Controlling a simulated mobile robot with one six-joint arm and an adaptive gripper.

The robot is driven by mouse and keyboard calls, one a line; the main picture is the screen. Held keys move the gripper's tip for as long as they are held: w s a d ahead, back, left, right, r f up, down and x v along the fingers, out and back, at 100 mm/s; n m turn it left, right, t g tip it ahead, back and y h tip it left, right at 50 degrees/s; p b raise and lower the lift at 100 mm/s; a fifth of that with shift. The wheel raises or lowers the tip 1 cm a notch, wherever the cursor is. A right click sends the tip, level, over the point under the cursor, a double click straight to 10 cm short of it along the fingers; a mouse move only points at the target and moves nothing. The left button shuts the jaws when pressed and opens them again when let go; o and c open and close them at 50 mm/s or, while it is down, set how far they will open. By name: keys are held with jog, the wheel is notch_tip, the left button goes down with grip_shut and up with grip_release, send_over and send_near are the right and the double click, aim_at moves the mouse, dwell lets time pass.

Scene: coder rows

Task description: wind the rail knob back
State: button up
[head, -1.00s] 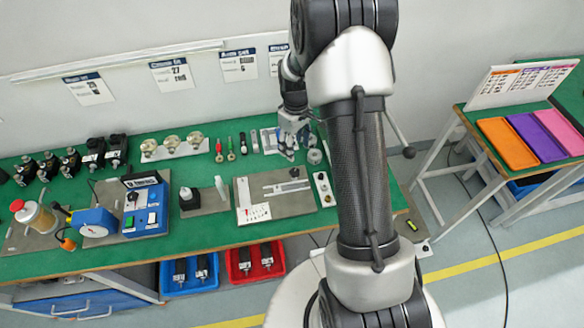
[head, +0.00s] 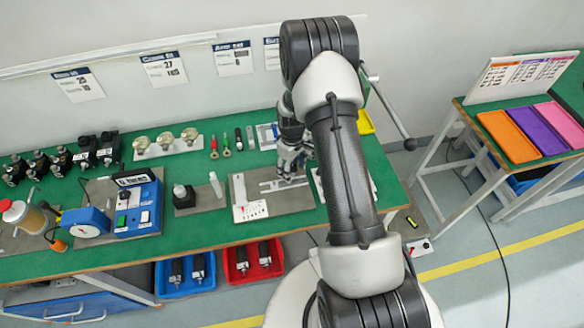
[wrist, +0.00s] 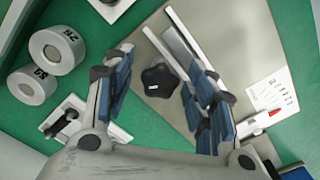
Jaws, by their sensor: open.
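The rail knob (wrist: 160,78) is a black lobed knob with a small white mark, seen in the wrist view beside the pale rail (wrist: 180,42) on the beige-grey plate (wrist: 245,40). My gripper (wrist: 157,62) is open, with one blue-padded finger on each side of the knob in the picture. No contact shows, and I cannot tell the height gap. In the head view my gripper (head: 290,172) is over the right part of the rail plate (head: 290,203) and hides the knob. A white scale card (wrist: 270,95) lies on the plate with a red pointer (wrist: 273,113) near it.
In the wrist view two white numbered rolls (wrist: 57,50) and a small white fixture (wrist: 65,118) are left of my gripper. In the head view a dark block with a bottle (head: 195,195) stands left of the plate. Green bench (head: 225,255) shows in front.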

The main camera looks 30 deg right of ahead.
jog(key=shift+c, duration=0.2)
jog(key=c, duration=1.1)
jog(key=shift+o, duration=0.2)
